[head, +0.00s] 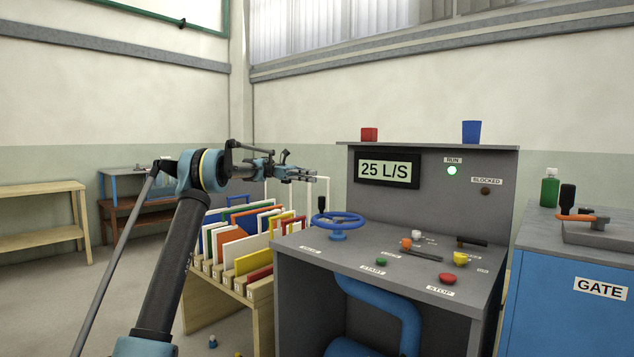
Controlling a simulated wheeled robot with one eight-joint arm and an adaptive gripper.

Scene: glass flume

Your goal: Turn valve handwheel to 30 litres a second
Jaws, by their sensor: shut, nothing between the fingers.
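The blue valve handwheel (337,221) sits on a short blue stem on the left part of the grey console top (345,252). The green-white RUN lamp (452,170) is lit and the BLOCKED lamp (485,192) is dark. My gripper (312,177) is shut and empty, above and slightly left of the handwheel in the picture. It points right and is apart from the wheel.
A green START button (381,262), a red STOP button (446,279) and other small knobs stand on the console. A wooden rack (228,282) of coloured panels is left of it. A blue GATE cabinet (570,300) is at right.

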